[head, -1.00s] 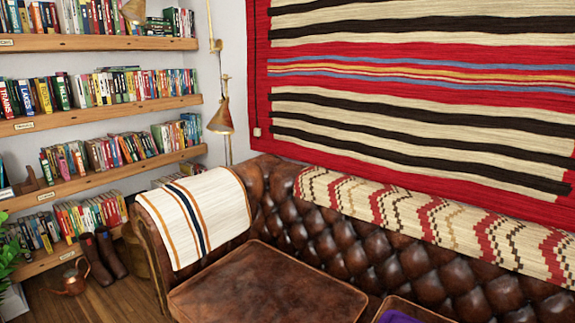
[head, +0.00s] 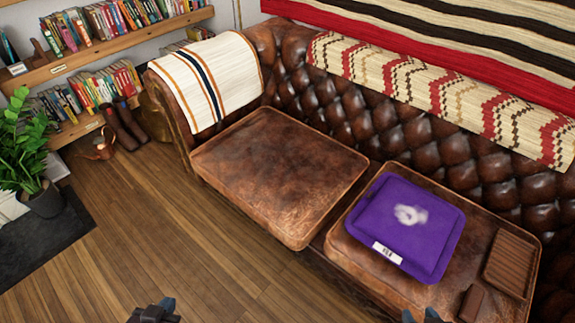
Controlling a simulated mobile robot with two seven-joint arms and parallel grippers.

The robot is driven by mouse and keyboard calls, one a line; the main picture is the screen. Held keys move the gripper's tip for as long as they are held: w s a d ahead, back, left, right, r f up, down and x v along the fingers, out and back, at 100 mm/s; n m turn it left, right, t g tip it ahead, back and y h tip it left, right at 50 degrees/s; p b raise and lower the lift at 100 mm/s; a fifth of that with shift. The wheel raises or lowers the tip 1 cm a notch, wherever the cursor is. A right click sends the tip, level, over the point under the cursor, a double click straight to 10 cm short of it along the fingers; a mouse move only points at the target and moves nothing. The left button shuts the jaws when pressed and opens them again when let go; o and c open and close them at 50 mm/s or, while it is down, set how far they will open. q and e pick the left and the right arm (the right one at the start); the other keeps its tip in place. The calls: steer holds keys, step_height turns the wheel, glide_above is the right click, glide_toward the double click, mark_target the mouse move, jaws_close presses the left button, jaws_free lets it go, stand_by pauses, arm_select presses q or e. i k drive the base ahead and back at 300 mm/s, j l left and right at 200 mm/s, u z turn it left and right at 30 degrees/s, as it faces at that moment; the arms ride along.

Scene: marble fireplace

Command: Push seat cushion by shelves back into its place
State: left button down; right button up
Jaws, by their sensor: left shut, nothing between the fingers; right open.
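The seat cushion by the shelves (head: 278,175) is a square brown leather pad with a piped edge, at the left end of the tufted leather sofa (head: 390,130). It lies flat, its front edge at or past the sofa's front, and a dark gap shows between it and the right seat cushion (head: 345,250). My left gripper (head: 155,311) is shut and empty at the bottom edge, over the floor and apart from the cushion. My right gripper (head: 421,316) is open at the bottom edge, near the front of the right cushion. Both grippers are mostly cut off by the frame.
A purple pillow (head: 425,225), a ribbed brown tray (head: 510,263) and a small brown block (head: 471,303) lie on the right cushion. A striped blanket (head: 208,80) covers the sofa arm. A potted plant (head: 22,150) and boots (head: 122,126) stand left. The wooden floor (head: 150,230) in front is clear.

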mark_target(290, 178)
steer(key=i+j+u, duration=0.1)
steer(key=i+u, duration=0.2)
steer(key=i, duration=0.15)
steer(key=i+u, duration=0.3)
steer(key=i, duration=0.15)
